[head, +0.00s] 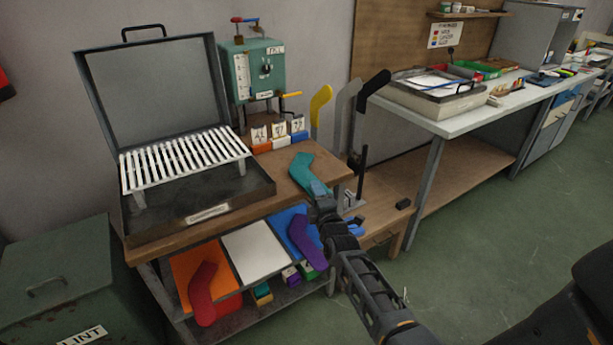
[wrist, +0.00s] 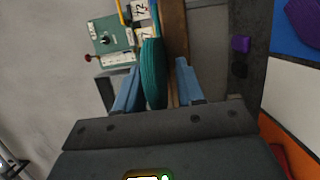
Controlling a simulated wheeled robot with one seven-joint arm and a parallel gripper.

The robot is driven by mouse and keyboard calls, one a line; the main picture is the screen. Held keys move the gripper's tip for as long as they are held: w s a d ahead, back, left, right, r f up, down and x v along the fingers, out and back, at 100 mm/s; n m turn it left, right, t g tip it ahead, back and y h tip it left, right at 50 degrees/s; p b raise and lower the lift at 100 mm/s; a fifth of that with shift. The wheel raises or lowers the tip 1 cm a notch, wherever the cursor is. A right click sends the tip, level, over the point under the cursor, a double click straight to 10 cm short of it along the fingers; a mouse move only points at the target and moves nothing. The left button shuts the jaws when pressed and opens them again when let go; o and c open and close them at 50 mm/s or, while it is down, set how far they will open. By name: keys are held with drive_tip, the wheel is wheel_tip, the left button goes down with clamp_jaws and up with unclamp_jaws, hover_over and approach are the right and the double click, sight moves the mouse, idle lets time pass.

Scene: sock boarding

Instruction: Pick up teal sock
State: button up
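The teal sock (head: 303,172) is at the right front corner of the wooden bench top in the head view. In the wrist view the teal sock (wrist: 152,75) runs lengthwise between the two blue fingers. My gripper (head: 319,194) is at the sock's near end. In the wrist view my gripper (wrist: 160,66) is open around the sock. The left finger is close against the sock, and a gap shows between the sock and the right finger. The fingertips are hard to make out in the head view.
A black case with a white slatted rack (head: 185,158) stands left on the bench. A teal box (head: 252,70) and numbered cards (head: 279,130) are behind. Yellow (head: 320,100), grey and black shapes stand upright at right. Red (head: 202,290) and purple (head: 306,243) socks lie on lower panels.

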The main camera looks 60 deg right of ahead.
drive_tip(key=c, duration=0.6)
drive_tip(key=shift+r, duration=0.15)
